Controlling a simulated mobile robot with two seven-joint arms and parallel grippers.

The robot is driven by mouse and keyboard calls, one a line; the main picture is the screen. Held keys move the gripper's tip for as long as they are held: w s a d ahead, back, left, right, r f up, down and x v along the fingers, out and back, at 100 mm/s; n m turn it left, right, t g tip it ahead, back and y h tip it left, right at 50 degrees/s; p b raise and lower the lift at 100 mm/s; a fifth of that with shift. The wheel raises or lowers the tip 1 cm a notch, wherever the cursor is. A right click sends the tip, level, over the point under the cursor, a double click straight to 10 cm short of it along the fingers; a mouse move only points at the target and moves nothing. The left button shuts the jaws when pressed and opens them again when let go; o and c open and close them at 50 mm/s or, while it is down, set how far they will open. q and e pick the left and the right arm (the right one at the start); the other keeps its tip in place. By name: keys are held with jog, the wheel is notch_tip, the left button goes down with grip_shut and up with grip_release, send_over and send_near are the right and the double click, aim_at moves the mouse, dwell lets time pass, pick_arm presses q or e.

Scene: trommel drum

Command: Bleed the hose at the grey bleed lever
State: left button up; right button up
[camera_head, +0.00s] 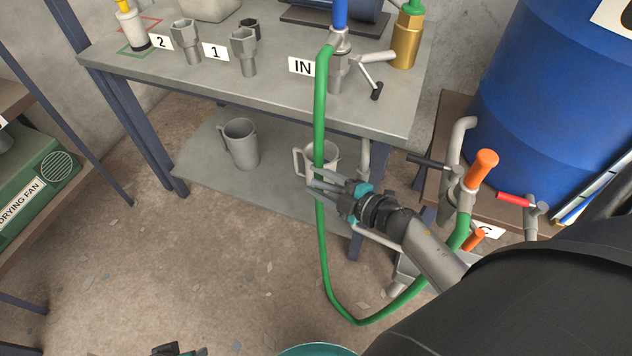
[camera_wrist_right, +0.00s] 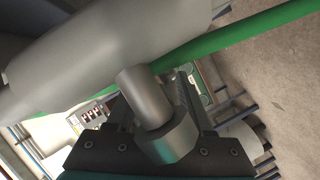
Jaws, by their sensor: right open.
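The IN fitting (camera_head: 338,72) stands at the front edge of the table, with the green hose (camera_head: 321,100) joined at its top. A grey lever (camera_head: 377,57) points right from it, and a thin rod with a black knob (camera_head: 376,91) hangs below. My right gripper (camera_head: 318,182) is open, below the tabletop and well below the grey lever, overlapping the hose in the picture; contact cannot be told. A large grey bar with a stub (camera_wrist_right: 150,97) fills the right wrist view close up; I cannot tell which part it is. Only a piece of my left gripper (camera_head: 178,350) shows at the bottom edge.
A grey mug (camera_head: 241,145) stands on the lower shelf, and another mug (camera_head: 322,155) is partly behind the hose and my right gripper. The hose loops low to the orange-handled pipe (camera_head: 483,168) beside the blue drum (camera_head: 550,90).

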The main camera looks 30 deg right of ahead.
jog(key=shift+w+a+f, duration=0.1)
jog(key=shift+w+a, duration=0.05)
jog(key=shift+w, duration=0.25)
grip_shut()
dwell(1.3)
